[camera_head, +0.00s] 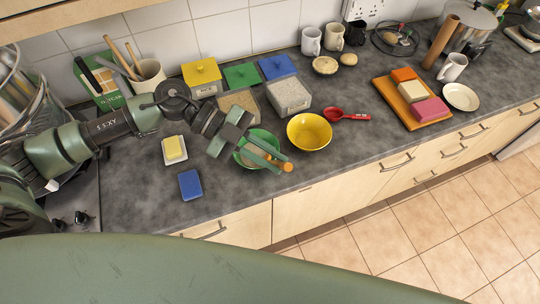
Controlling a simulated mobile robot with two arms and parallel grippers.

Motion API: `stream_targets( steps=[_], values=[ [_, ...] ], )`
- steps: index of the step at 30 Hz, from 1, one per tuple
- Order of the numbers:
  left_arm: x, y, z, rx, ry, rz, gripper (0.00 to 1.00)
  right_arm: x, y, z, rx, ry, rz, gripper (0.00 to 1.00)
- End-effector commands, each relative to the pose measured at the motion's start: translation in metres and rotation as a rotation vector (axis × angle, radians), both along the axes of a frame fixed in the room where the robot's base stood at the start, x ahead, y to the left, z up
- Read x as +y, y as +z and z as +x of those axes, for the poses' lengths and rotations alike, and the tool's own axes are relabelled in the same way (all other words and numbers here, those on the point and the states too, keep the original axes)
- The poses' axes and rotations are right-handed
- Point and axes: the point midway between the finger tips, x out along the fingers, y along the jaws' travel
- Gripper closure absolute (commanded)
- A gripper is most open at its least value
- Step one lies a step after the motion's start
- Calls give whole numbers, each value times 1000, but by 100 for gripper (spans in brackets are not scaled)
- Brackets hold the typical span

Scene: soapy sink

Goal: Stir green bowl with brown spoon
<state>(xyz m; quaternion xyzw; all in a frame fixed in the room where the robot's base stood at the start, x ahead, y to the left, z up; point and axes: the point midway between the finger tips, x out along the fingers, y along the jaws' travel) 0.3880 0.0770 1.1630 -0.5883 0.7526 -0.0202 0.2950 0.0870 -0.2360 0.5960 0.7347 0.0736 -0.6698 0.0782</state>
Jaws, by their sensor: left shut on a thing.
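The green bowl (268,137) stands on the dark counter near its front edge, partly covered by my left gripper. My left gripper (273,161) is over the bowl, its fingers pointing right and shut on the brown spoon (287,167). Only an orange-brown end of the spoon shows clearly at the fingertips. The rest is hidden by the fingers, so I cannot tell whether its head touches the bowl's bottom. My right gripper is out of view.
A yellow bowl (309,132) stands close right of the green bowl, with a red spoon (347,115) beyond. A blue block (190,185) and a yellow sponge on a dish (174,149) lie left. Canisters (289,95) stand behind. Front counter right of the yellow bowl is clear.

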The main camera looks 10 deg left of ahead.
Motion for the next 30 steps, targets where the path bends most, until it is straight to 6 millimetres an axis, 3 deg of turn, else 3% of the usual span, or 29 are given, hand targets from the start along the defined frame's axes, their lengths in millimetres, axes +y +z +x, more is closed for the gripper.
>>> stream_targets(
  steps=[16, 30],
  values=[
    [0, 4, 0, -2, 0, -1, 100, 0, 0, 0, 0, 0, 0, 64],
    [0, 47, 0, -3, 0, 0, 100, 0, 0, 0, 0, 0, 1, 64]
  ],
)
